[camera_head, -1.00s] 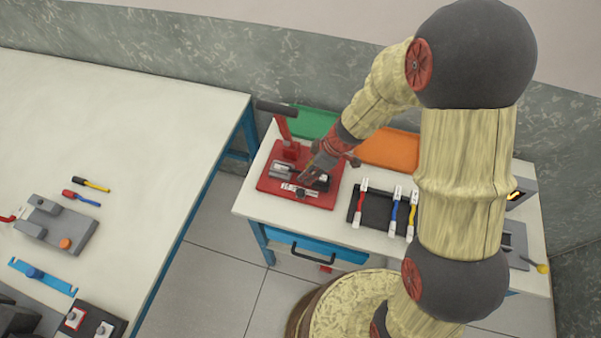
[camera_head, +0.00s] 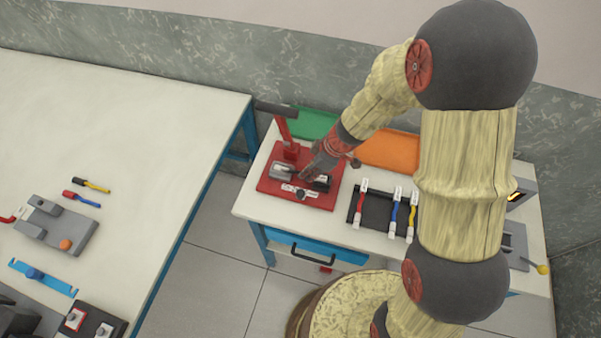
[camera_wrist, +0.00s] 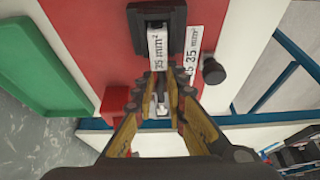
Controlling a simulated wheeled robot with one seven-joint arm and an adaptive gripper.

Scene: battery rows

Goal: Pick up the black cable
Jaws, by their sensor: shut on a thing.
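My gripper (camera_wrist: 165,82) is shut at the red press base, its fingertips close together. It also shows in the head view (camera_head: 309,172), low over the base. The black cable is mostly hidden between the fingers; I take it as the thing they are shut on. A white tag (camera_wrist: 157,52) reading 35 mm² lies just beyond the fingertips, in front of a black block (camera_wrist: 174,18). A pale metal piece (camera_wrist: 161,106) shows between the fingers.
The red base (camera_head: 272,186) carries an upright press lever (camera_head: 283,128). Green (camera_head: 313,120) and orange (camera_head: 388,152) trays stand behind. A dark rack (camera_head: 376,213) with several coloured cables is to the right. A black knob (camera_wrist: 213,70) stands beside the fingers.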

